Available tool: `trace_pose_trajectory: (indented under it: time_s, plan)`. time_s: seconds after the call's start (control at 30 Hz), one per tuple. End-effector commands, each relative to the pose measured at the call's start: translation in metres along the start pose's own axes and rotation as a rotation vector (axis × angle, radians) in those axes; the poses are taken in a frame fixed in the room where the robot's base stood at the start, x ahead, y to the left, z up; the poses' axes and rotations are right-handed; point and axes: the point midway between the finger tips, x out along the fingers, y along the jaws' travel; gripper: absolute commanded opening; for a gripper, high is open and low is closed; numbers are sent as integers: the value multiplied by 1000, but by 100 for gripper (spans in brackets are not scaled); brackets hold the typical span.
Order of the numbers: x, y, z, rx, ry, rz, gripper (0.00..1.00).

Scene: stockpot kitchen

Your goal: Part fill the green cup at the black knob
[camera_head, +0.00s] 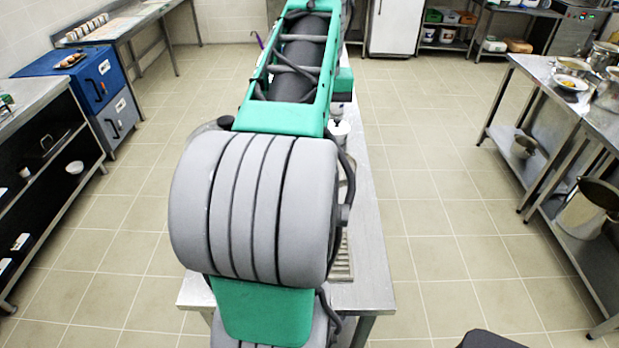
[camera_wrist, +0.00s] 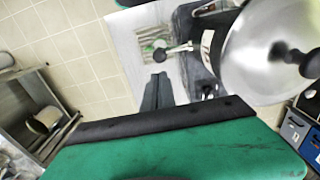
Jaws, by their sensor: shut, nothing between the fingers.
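My gripper (camera_wrist: 157,78) is shut and empty in the wrist view, its fingers pointing at the steel table. Just beyond its tips, a small black knob (camera_wrist: 159,56) sits on a short tap that reaches out from a shiny steel urn (camera_wrist: 245,65). A bit of green (camera_wrist: 148,47), apparently the green cup, shows beside the knob over a slatted drip grate (camera_wrist: 152,38). It is small and partly hidden, so I cannot tell its fill. In the head view my arm hides the cup, the knob and the gripper.
The steel table (camera_head: 375,262) stands in mid-floor, with part of the grate (camera_head: 343,262) showing beside my arm. Steel shelving with pots (camera_head: 588,208) stands at right. A dark-shelved counter (camera_head: 45,150) and blue cabinet (camera_head: 95,80) stand at left. Tiled floor is clear on both sides.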

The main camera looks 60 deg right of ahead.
Motion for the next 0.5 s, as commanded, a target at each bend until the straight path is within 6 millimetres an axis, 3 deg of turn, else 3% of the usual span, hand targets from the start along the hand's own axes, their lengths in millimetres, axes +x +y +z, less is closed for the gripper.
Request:
trace_pose_trajectory:
  time_s: [0.27, 0.5]
  plan:
    - [4, 1, -1, 3, 1, -2, 0]
    - [25, -1, -1, 1, -1, -1, 0]
